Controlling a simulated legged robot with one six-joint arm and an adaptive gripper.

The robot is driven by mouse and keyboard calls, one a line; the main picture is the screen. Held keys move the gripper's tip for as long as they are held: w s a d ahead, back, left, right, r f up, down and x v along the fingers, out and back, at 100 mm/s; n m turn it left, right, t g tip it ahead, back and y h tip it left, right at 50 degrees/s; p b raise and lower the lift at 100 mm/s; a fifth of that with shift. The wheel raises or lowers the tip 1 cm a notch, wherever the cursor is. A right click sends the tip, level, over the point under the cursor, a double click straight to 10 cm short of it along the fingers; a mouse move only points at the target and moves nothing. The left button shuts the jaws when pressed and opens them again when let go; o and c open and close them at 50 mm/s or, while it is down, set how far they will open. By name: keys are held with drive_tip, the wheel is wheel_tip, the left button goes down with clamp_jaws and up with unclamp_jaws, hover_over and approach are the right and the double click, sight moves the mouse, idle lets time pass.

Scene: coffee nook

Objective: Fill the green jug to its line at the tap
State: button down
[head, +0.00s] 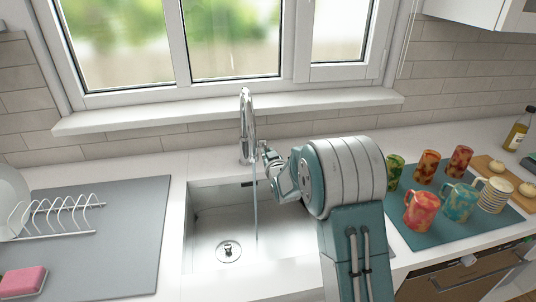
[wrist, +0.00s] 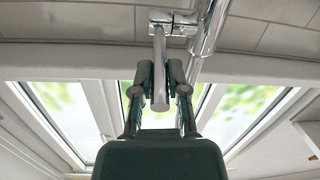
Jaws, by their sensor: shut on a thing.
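The chrome tap (head: 246,125) stands behind the sink, its spout over the basin. A thin stream of water (head: 256,205) falls from it into the sink. My gripper (head: 271,163) is beside the tap, on its right. In the wrist view, my gripper (wrist: 159,80) is shut on the tap's chrome lever (wrist: 160,82), with one dark finger on each side. No green jug can be made out in either view; my arm hides the right part of the sink.
The white sink (head: 205,225) shows a bare drain. At left, a grey mat (head: 120,240) holds a white rack (head: 60,212) and pink sponge (head: 22,281). At right, several patterned mugs (head: 421,210) stand on a teal mat (head: 425,238). A windowsill (head: 230,110) runs behind the tap.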

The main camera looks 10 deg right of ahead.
drive_tip(key=c, duration=0.6)
unclamp_jaws()
drive_tip(key=shift+a, duration=0.1)
drive_tip(key=shift+c, duration=0.2)
drive_tip(key=s, duration=1.1)
drive_tip(key=shift+s+d+r, duration=0.3)
drive_tip(key=shift+s+r, duration=0.1)
drive_tip(key=shift+r, duration=0.05)
drive_tip(key=s+r+m+g+h, duration=0.1)
drive_tip(key=s+r+g, duration=0.4)
drive_tip(key=s, duration=0.6)
wheel_tip(320, 180, up, 2)
drive_tip(key=shift+s+d+r, duration=0.1)
drive_tip(key=shift+s+d, duration=0.05)
drive_tip(key=shift+s, duration=0.1)
drive_tip(key=shift+o, duration=0.3)
drive_tip(key=s+r+m+g, duration=0.1)
drive_tip(key=s+g, duration=0.5)
drive_tip(key=s, duration=1.6)
drive_tip(key=shift+s+a+r, duration=0.2)
drive_tip(key=shift+s+a, duration=0.05)
drive_tip(key=shift+a, duration=0.15)
